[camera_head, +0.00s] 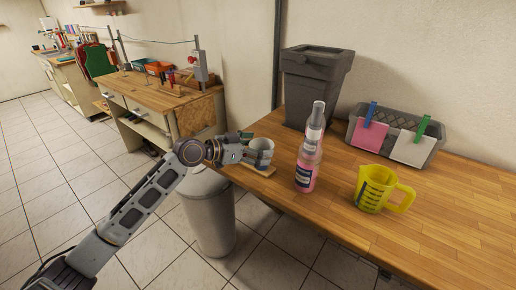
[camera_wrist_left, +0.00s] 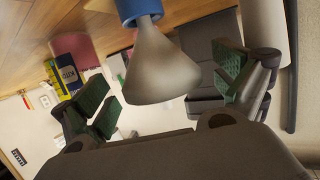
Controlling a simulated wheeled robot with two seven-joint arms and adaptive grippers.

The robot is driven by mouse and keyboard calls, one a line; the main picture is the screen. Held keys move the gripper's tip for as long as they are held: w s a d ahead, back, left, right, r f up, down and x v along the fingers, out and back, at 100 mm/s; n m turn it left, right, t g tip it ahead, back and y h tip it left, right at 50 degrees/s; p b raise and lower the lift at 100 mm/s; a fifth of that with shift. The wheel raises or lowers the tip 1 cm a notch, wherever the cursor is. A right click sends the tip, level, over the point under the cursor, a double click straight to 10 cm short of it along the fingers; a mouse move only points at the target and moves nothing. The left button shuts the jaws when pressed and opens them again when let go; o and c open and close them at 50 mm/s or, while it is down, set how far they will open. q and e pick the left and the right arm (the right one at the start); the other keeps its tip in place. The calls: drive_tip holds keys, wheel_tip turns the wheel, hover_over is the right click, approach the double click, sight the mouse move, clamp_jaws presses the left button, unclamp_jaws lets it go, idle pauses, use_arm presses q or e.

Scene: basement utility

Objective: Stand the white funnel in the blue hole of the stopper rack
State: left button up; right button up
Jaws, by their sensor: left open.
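The white funnel (camera_head: 262,146) is at the left edge of the wooden table, above the small wooden stopper rack (camera_head: 262,172). In the left wrist view, the funnel (camera_wrist_left: 160,70) has its wide end towards me and its narrow end at the blue ring (camera_wrist_left: 139,8), lined up with it. How deep the spout sits is hidden. My left gripper (camera_head: 246,148) is beside the funnel, its open green-padded fingers (camera_wrist_left: 165,85) on either side with gaps showing. My right gripper is not in view.
A pink spray bottle (camera_head: 308,160), a yellow jug (camera_head: 375,188), a grey bin (camera_head: 312,88) and a grey basket (camera_head: 402,140) with cards and clips stand on the table. A trash can (camera_head: 209,215) stands on the floor below my left arm.

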use_arm(q)
drive_tip(key=shift+a, duration=0.2)
drive_tip(key=v, duration=1.1)
drive_tip(key=shift+a+r, duration=0.15)
drive_tip(key=shift+a, duration=0.1)
drive_tip(key=shift+s+r, duration=0.15)
idle(0.3)
wheel_tip(320, 180, up, 9)
drive_tip(key=p, duration=0.9)
drive_tip(key=shift+r+p, duration=0.4)
drive_tip(key=shift+p, duration=0.15)
